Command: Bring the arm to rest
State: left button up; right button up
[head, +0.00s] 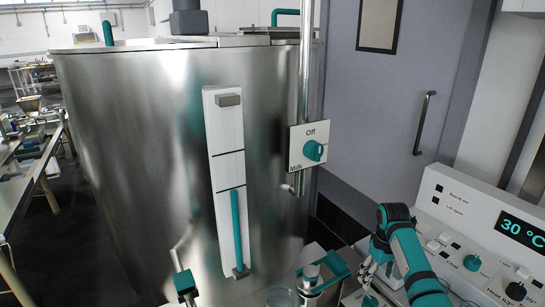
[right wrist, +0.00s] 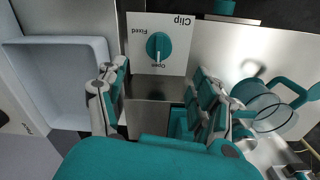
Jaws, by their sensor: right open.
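My right arm (head: 407,248) comes in at the lower right of the head view, teal and black, bent downward in front of the white control panel. My right gripper (head: 368,272) hangs at its end, small and partly hidden by the arm. In the right wrist view the two fingers of my right gripper (right wrist: 156,98) are spread apart with nothing between them. Beyond them is a white plate with a teal knob (right wrist: 159,46), labelled Clip, Fixed and Open. The fingers look apart from the knob. My left gripper does not show.
A large steel vat (head: 140,140) fills the left and middle. A Milk switch plate (head: 308,146) is on a vertical pipe. The control panel (head: 480,225) reads 30 °C. A pale tray (right wrist: 62,78) and a clear cylindrical container (right wrist: 268,105) flank the gripper in the wrist view.

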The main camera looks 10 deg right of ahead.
jog(key=shift+n+t+h, duration=0.4)
jog(key=s+a+f, duration=0.2)
jog(key=s, duration=0.1)
jog(key=s+a+f, duration=0.1)
jog(key=s+f, duration=0.2)
jog(key=s+a+f, duration=0.2)
jog(key=s+f, duration=0.1)
jog(key=shift+a+f, duration=0.1)
jog(key=shift+a, duration=0.2)
jog(key=s+a+r+t, duration=0.15)
jog(key=s+a, duration=0.25)
jog(key=s, duration=0.5)
jog(key=s+a+r+y, duration=0.1)
jog(key=s+a+r, duration=0.15)
jog(key=s, duration=0.55)
jog(key=s+a+r+t, duration=0.1)
jog(key=s+a, duration=0.4)
jog(key=s, duration=0.4)
notch_tip(320, 180, down, 25)
jog(key=g, duration=0.1)
jog(key=s+d+f+g, duration=0.1)
jog(key=s+d+f, duration=0.2)
jog(key=s+f, duration=1.4)
jog(key=shift+s+d, duration=0.2)
jog(key=shift+s, duration=0.25)
jog(key=shift+f+g, duration=0.1)
jog(key=shift+g, duration=0.15)
